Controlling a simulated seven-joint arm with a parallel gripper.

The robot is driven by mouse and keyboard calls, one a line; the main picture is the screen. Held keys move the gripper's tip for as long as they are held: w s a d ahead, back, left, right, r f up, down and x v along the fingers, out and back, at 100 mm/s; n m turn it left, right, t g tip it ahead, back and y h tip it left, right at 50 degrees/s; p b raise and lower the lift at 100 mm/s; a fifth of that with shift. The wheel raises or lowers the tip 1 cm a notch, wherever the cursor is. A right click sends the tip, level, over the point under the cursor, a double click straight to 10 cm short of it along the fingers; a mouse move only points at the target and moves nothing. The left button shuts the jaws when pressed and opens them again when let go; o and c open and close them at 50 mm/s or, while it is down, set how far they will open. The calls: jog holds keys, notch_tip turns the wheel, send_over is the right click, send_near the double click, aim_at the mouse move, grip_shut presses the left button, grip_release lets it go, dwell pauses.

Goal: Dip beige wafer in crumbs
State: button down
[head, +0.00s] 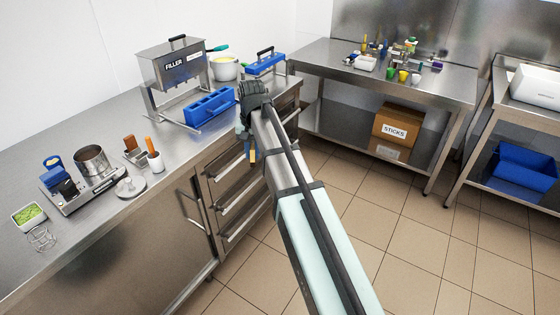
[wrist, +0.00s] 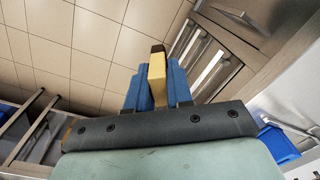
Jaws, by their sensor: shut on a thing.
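My gripper (head: 250,148) hangs in front of the drawers, past the counter's front edge. In the wrist view its two blue fingers (wrist: 158,88) are shut on the beige wafer (wrist: 157,76). The wafer points away from the wrist, and its far end is dark brown. In the head view only a small yellowish part of the wafer (head: 253,156) shows below the fingers. A small white tray of green crumbs (head: 29,223) sits at the left end of the counter, far from my gripper.
A wire stand (head: 41,238) is beside the tray. A steel pot (head: 91,160) stands on a scale-like base with a blue container (head: 53,166). A round lid (head: 130,187), white cup (head: 155,161), filler (head: 173,68) and blue slotted rack (head: 210,108) occupy the counter. Its front left is clear.

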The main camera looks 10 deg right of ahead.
jog(key=a+r+m, duration=0.1)
jog(key=a+r, duration=0.3)
jog(key=a, duration=0.7)
jog(key=a+r+m, duration=0.1)
jog(key=a+r, duration=0.3)
jog(key=a, duration=0.6)
jog(key=a+r+m, duration=0.1)
jog(key=a+r, duration=0.3)
jog(key=a, duration=0.7)
jog(key=s+a+f+m, duration=0.1)
jog(key=s+a, duration=0.3)
jog(key=a, duration=0.7)
jog(key=s+a+f+m+t+y, duration=0.1)
jog(key=s+a, duration=0.3)
jog(key=a, duration=0.7)
jog(key=s+a+f+m, duration=0.15)
jog(key=s+a, duration=0.25)
jog(key=a, duration=0.8)
jog(key=shift+w+d+f, duration=0.1)
jog(key=shift+d+f, duration=0.05)
jog(key=shift+f, duration=3.55)
jog(key=shift+r, duration=0.15)
jog(key=shift+r, duration=2.7)
